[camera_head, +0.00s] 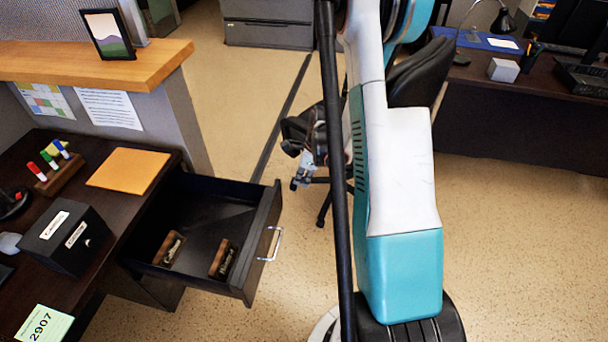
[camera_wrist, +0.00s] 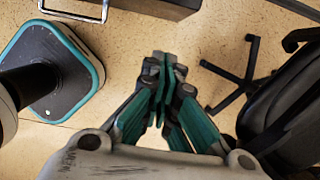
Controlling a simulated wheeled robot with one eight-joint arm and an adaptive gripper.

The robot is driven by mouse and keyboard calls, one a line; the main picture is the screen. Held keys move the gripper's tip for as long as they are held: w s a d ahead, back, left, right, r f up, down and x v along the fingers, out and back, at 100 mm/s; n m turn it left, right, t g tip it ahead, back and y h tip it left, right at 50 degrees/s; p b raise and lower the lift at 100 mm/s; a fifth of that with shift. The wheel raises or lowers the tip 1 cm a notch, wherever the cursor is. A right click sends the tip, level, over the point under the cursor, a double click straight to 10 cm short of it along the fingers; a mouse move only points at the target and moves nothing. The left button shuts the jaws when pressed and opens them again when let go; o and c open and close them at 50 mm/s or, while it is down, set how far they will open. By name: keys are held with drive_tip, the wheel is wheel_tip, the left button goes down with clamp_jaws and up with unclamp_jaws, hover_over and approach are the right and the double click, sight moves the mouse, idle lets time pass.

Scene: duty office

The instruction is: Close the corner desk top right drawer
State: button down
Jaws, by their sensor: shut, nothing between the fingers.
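The corner desk's top right drawer (camera_head: 205,205) is pulled well out of the dark desk (camera_head: 140,155) in the head view. Its black front (camera_head: 262,232) carries a silver handle (camera_head: 271,244). Two small wooden nameplates lie inside, one to the left (camera_head: 172,250) and one near the front (camera_head: 223,259). My gripper (camera_head: 298,182) is to the right of the drawer front, apart from it and partly hidden by my arm. In the wrist view my gripper (camera_wrist: 166,62) is shut and empty, above the floor. The handle (camera_wrist: 76,12) shows at the top left there.
A black office chair (camera_head: 415,75) stands behind my arm, and its wheeled base (camera_wrist: 235,75) shows right of my gripper in the wrist view. A black box (camera_head: 65,238) and orange envelope (camera_head: 128,171) lie on the desk.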

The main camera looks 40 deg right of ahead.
drive_tip(key=w+a+f+b, duration=0.2)
drive_tip(key=w+a+f, duration=0.1)
drive_tip(key=w, duration=0.1)
drive_tip(key=shift+f+b, duration=0.3)
drive_tip(key=shift+f, duration=0.05)
drive_tip(key=shift+a, duration=0.1)
